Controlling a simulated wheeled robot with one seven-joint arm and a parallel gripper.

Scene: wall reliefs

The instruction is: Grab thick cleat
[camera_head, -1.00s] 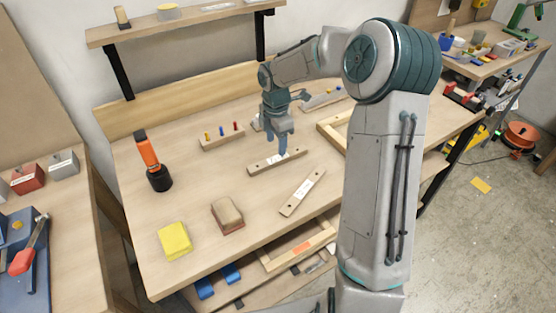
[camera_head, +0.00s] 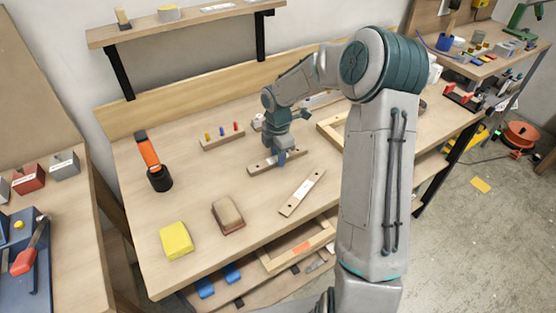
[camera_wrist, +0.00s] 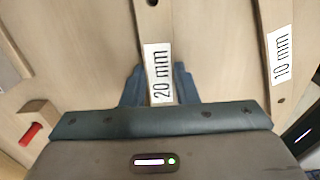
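The thick cleat (camera_head: 262,165) is a pale wooden strip with a white label, lying flat on the workbench. In the wrist view the cleat (camera_wrist: 152,22) runs away from my gripper, with dark screw holes and a label reading 20 mm. My gripper (camera_head: 275,155) is down at the cleat's middle. In the wrist view my gripper's blue fingers (camera_wrist: 159,88) stand one on each side of the cleat, very close to its edges. The fingers look open around it; contact is not clear. A thinner cleat (camera_head: 302,193), labelled 10 mm in the wrist view (camera_wrist: 279,52), lies to the right.
On the bench (camera_head: 215,180) stand a peg block (camera_head: 222,140), an orange-handled tool (camera_head: 150,160), a yellow block (camera_head: 176,240) and a brown-topped block (camera_head: 228,215). A wooden frame (camera_head: 333,127) lies to the right. A shelf (camera_head: 190,20) hangs above.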

